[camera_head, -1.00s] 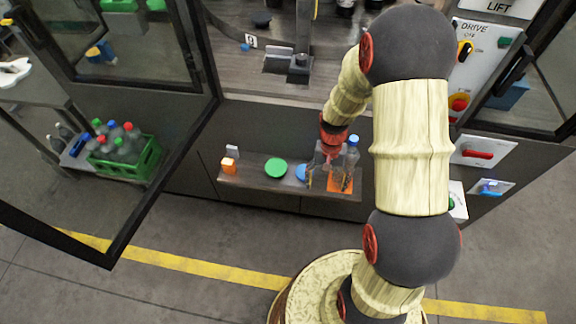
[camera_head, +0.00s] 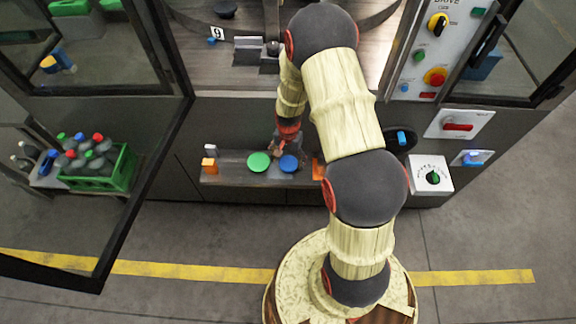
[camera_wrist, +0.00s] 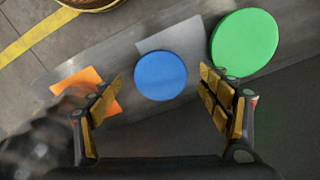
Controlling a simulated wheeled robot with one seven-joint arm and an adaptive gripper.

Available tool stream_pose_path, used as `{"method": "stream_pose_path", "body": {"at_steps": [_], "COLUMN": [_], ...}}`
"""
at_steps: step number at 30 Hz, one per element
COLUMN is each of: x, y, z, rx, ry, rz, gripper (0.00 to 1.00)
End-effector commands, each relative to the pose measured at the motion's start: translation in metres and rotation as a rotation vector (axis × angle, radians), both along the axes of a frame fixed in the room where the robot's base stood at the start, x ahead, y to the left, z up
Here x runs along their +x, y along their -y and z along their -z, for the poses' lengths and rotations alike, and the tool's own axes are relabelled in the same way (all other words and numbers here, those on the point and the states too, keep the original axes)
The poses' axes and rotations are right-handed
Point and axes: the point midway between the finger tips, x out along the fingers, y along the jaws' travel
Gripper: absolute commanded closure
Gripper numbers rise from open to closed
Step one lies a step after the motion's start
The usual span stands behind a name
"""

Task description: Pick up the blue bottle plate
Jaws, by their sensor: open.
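The blue plate (camera_head: 289,163), a flat round disc, lies on the narrow shelf below the machine, just right of the green disc (camera_head: 258,162). In the wrist view the blue plate (camera_wrist: 161,76) sits over a light grey patch, between the fingertips as seen from above. My gripper (camera_wrist: 162,88) is open and empty, its fingers spread wider than the disc. The green disc (camera_wrist: 244,42) is beyond the right finger. In the head view my gripper (camera_head: 280,148) is over the shelf by the two discs, partly hidden by my arm. Its height above the plate is unclear.
An orange square (camera_wrist: 88,90) lies by the left finger. An orange block (camera_head: 209,165) stands at the shelf's left end. A green crate of bottles (camera_head: 97,168) is at far left, behind the open glass door. Control panels (camera_head: 432,174) are at right.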

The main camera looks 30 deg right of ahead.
Motion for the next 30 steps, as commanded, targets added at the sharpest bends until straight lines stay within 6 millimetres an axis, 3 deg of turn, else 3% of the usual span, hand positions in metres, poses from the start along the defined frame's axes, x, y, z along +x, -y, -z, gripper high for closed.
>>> {"method": "stream_pose_path", "body": {"at_steps": [1, 6, 13, 30], "x": [-0.001, 0.000, 0.000, 0.000], "y": [-0.002, -0.002, -0.002, -0.002], "z": [0.012, 0.032, 0.032, 0.032], "rx": [0.001, 0.001, 0.000, 0.000], "ry": [-0.003, -0.002, -0.001, -0.001], "rz": [-0.001, 0.000, -0.001, -0.001], "gripper": [0.23, 0.23, 0.23, 0.55]}}
